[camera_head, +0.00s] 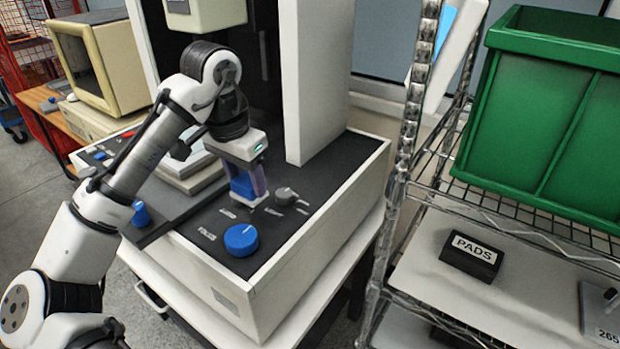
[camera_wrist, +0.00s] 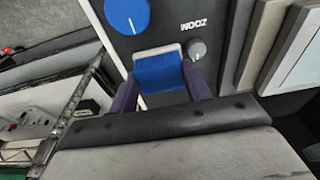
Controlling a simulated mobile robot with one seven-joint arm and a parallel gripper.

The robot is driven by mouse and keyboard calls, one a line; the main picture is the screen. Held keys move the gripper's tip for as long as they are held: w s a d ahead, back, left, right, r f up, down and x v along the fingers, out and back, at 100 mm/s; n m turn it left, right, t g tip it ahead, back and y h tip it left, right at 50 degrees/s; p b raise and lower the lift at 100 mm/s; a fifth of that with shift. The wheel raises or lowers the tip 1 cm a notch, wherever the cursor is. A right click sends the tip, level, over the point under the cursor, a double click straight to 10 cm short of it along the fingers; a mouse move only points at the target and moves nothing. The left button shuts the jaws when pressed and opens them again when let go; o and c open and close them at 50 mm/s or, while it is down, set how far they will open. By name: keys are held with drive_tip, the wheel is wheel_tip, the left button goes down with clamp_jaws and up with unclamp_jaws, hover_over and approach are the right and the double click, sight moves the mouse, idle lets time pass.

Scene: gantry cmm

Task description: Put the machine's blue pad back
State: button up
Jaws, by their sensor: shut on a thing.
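My gripper (camera_head: 247,190) is shut on a blue pad (camera_head: 242,186), with a purplish finger on each side of it. The pad also shows between the fingers in the wrist view (camera_wrist: 158,76), with a pale grey edge at its far end. The gripper points down over the black control panel (camera_head: 199,221) of the white machine (camera_head: 325,225). The pad is close to the panel; I cannot tell whether it touches. A large blue knob (camera_head: 241,239) is in front of it and a small grey knob (camera_head: 286,194) is to its right. Whatever is directly below the pad is hidden.
The machine's pale column (camera_head: 318,80) rises close behind my gripper, with a stage (camera_head: 190,172) to the left. A wire shelf (camera_head: 424,188) at the right holds a green bin (camera_head: 545,110) and a black box marked PADS (camera_head: 470,257). An old monitor (camera_head: 98,62) stands back left.

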drive_tip(key=w+d+p, duration=0.3)
drive_tip(key=w+d, duration=0.7)
drive_tip(key=w, duration=0.4)
drive_tip(key=shift+d+f+p, duration=0.1)
drive_tip(key=shift+f+p, duration=0.55)
drive_tip(key=shift+f, duration=2.9)
drive_tip(key=shift+f, duration=0.15)
drive_tip(key=o, duration=1.1)
drive_tip(key=shift+o, duration=0.2)
wheel_tip(320, 180, up, 12)
drive_tip(key=s+a+b, duration=0.1)
drive_tip(key=shift+s, duration=0.2)
